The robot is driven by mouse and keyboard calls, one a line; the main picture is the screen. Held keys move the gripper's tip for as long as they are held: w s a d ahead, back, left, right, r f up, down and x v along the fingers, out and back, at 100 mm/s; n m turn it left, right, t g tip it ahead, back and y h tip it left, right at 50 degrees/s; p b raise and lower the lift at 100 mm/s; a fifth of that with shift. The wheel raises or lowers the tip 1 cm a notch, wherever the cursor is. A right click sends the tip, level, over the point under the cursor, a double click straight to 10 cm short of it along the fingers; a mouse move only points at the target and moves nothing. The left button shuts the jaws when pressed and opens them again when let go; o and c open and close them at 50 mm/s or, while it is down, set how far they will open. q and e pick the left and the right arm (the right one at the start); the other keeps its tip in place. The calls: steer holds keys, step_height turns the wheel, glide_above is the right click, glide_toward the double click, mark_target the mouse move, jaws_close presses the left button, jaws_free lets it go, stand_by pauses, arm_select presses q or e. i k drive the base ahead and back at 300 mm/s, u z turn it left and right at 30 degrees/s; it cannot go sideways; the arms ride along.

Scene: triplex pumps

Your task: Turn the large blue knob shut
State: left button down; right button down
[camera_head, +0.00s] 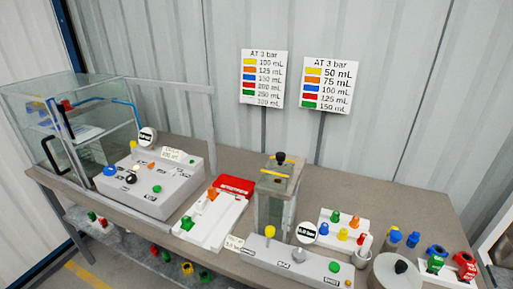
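A blue knob (110,171) sits at the left end of the grey control box (150,196). It is larger than the other knobs on that box; its turn position is too small to tell. I cannot tell for certain which blue part is the large knob. Neither of my grippers is in view.
The grey-brown bench (350,190) carries a glass case (70,110), a red-and-white tray (212,212), a clear column (276,195) and a front control panel (295,262). Two volume signs stand behind, the left one (263,78) and the right one (330,85). A lower shelf holds several coloured parts.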

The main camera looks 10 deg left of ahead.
mark_target(109, 170)
steer(key=u, duration=0.95)
